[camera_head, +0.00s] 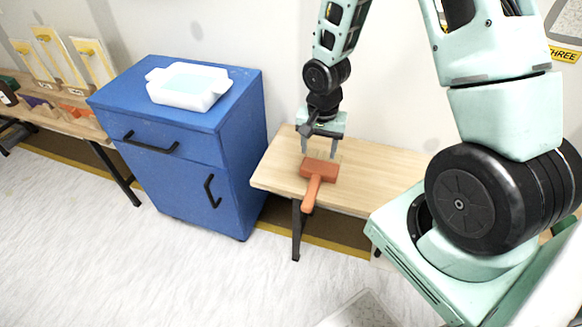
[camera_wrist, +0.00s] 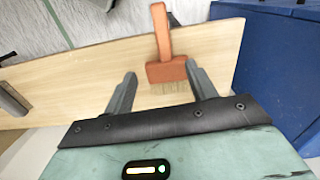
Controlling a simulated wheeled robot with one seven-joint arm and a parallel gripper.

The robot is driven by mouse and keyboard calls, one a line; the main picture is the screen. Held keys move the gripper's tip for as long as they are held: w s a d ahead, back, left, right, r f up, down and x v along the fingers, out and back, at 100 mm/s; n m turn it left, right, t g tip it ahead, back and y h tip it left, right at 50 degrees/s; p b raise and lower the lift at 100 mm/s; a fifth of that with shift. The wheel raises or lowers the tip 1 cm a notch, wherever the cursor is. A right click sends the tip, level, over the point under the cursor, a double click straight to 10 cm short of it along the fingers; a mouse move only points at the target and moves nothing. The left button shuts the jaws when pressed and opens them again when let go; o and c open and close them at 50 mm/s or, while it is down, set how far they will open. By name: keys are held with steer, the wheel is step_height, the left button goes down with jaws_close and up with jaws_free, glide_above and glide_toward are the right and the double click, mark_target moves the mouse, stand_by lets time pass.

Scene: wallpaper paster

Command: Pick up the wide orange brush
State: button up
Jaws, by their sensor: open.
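The wide orange brush (camera_head: 318,172) lies on the light wooden table, its handle reaching over the table's front edge. My gripper (camera_head: 319,152) is open just above and behind the brush head in the head view, pointing down. In the wrist view the brush (camera_wrist: 166,71) shows ahead of my open gripper (camera_wrist: 161,80), with its pale bristles toward me and its handle pointing away. The brush head appears near the gap between the fingers, closer to the right finger. Nothing is held. I cannot tell whether a finger touches the brush.
The wooden table (camera_head: 278,172) is mostly bare around the brush. A blue cabinet (camera_head: 225,165) stands left of it, with a white tray (camera_head: 188,88) holding pale liquid on top. Another table with tools and boards is at far left. A metal piece (camera_wrist: 12,100) lies at the wrist view's left.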

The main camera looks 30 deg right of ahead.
mark_target(313, 188)
steer(key=shift+m, duration=0.3)
steer(key=f, duration=1.2)
steer(key=w+f+b, duration=0.1)
steer(key=f, duration=0.5)
steer(key=shift+d+f, duration=0.2)
steer(key=shift+f, duration=0.05)
steer(key=c, duration=1.1)
